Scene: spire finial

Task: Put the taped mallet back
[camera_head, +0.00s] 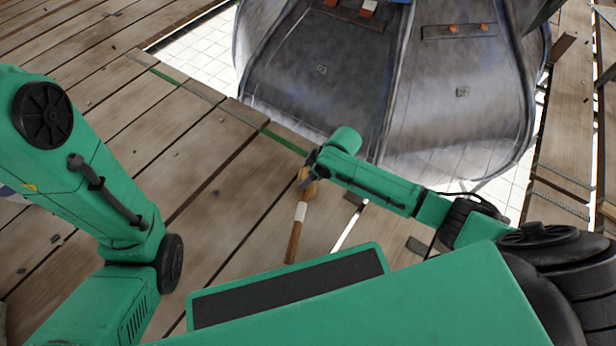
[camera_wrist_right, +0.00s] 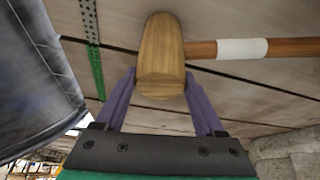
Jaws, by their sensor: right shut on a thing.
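The taped mallet (camera_head: 298,230) has a pale wooden head, a brown handle and a white tape band. In the right wrist view, the mallet head (camera_wrist_right: 160,50) sits between the purple fingers of my right gripper (camera_wrist_right: 160,78), which is shut on it. The handle points right there, with the tape band (camera_wrist_right: 241,48) near the head. In the head view my right gripper (camera_head: 307,183) is at the mallet's head end, over the planks, and partly covers it. The handle points toward me. I cannot tell whether the mallet touches the deck. My left gripper is out of view.
A plank deck (camera_head: 120,130) spreads around the mallet, mostly bare at left. A grey metal spire section (camera_head: 440,100) with panels marked R3 and R2 stands beyond, across an open gap. A green strip (camera_head: 285,143) lies along the deck near its edge.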

